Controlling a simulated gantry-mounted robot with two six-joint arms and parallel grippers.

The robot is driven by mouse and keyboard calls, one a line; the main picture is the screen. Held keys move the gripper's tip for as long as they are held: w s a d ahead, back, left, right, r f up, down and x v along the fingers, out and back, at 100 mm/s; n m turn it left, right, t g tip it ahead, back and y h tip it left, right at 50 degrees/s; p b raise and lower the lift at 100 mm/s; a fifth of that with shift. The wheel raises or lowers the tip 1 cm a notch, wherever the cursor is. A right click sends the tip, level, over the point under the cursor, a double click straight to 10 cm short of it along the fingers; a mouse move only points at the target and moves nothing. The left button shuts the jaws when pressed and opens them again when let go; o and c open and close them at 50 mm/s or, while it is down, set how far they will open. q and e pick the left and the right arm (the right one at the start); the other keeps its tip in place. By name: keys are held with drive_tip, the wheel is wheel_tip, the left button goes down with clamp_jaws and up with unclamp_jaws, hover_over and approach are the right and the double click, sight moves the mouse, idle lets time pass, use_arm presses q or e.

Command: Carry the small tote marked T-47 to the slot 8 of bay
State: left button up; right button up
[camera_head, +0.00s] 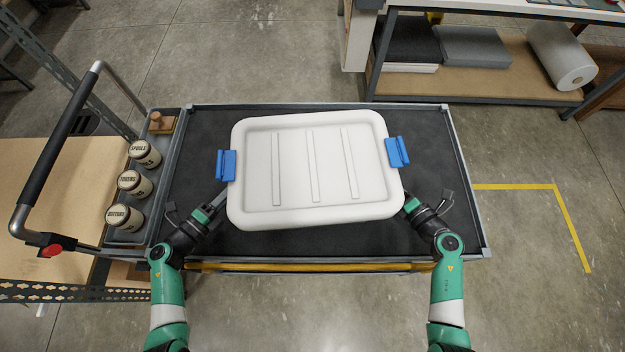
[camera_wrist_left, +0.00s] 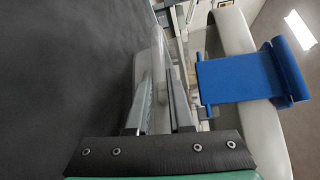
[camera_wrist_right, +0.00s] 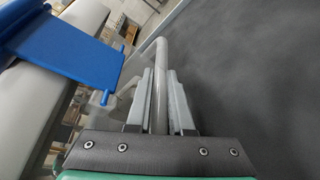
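The tote (camera_head: 315,215) has a white ribbed lid and a blue clip on each short side; it lies slightly turned over the dark cart top. No T-47 mark is readable. Its left clip (camera_wrist_left: 240,78) and right clip (camera_wrist_right: 75,45) show beside the fingers in the wrist views. My left gripper (camera_head: 218,198) is at the tote's left side, its fingers (camera_wrist_left: 160,95) close around a pale handle bar. My right gripper (camera_head: 410,204) is at the right side, its fingers (camera_wrist_right: 160,95) on both sides of a grey handle bar (camera_wrist_right: 160,60). Whether the tote's underside touches the mat is hidden.
The cart top (camera_head: 440,150) has a raised metal rim. Labelled jars (camera_head: 130,184) stand in a side tray at left, by the push handle (camera_head: 60,140). A workbench with a lower shelf (camera_head: 480,85) stands at back right. Yellow tape (camera_head: 515,186) marks open floor at right.

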use_arm(q)
clamp_jaws()
use_arm(e)
clamp_jaws()
idle(0.7)
